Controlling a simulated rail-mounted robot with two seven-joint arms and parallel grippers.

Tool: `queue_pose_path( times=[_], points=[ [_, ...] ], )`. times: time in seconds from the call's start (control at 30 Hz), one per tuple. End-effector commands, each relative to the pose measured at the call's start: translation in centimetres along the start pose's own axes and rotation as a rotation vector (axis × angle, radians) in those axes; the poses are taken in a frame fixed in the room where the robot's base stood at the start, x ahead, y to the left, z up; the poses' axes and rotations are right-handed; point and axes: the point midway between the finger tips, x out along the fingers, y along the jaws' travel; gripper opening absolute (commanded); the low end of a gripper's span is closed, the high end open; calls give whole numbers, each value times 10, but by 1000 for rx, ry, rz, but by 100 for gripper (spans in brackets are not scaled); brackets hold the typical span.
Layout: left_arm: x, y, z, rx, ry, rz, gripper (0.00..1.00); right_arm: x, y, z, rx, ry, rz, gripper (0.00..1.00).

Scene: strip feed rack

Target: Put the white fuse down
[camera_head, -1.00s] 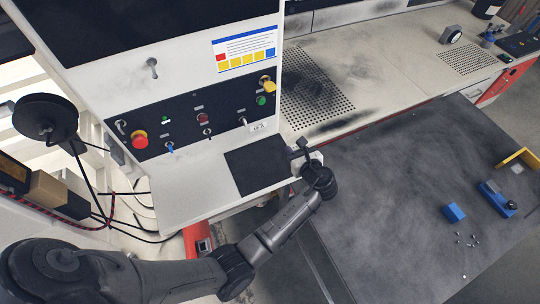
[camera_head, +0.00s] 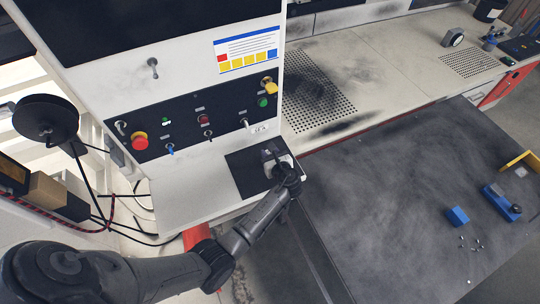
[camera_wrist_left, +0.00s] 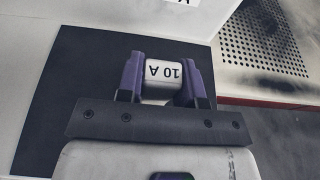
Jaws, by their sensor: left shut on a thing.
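My left gripper (camera_head: 270,156) is over the dark mat (camera_head: 240,168) on the console's ledge. In the left wrist view its two purple-grey fingers (camera_wrist_left: 162,82) are shut on the white fuse (camera_wrist_left: 163,70), one finger on each side. The fuse carries a "10 A" label that reads upside down there. The dark mat (camera_wrist_left: 85,70) lies beneath and around the fuse. I cannot tell whether the fuse touches the mat. In the head view the fuse is too small and covered to make out. My right gripper is not in view.
The console panel (camera_head: 190,122) with knobs and switches rises behind the ledge. A perforated plate (camera_head: 318,100) is to the right. The dark table (camera_head: 400,180) holds a blue block (camera_head: 457,216), a blue tool (camera_head: 501,203) and a yellow bracket (camera_head: 520,162).

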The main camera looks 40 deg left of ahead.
Motion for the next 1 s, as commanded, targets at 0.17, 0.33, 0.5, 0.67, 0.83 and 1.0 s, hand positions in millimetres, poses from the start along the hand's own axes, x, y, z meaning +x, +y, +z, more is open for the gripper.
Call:
queue_pose_path(
  times=[0.17, 0.33, 0.5, 0.67, 0.83, 1.0],
  points=[
    [2, 0, -7, -1, -1, -1, 10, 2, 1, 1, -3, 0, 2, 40],
    [2, 0, -7, -1, -1, -1, 10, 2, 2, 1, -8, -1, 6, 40],
    [3, 0, -10, 0, 0, -1, 10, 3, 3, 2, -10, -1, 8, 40],
    [3, 0, -11, 0, 0, -1, 42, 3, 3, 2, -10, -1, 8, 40],
    [3, 0, -11, 0, 0, -1, 58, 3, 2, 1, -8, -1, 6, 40],
    [3, 0, -11, 0, 0, -1, 59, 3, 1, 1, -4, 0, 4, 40]
  ],
)
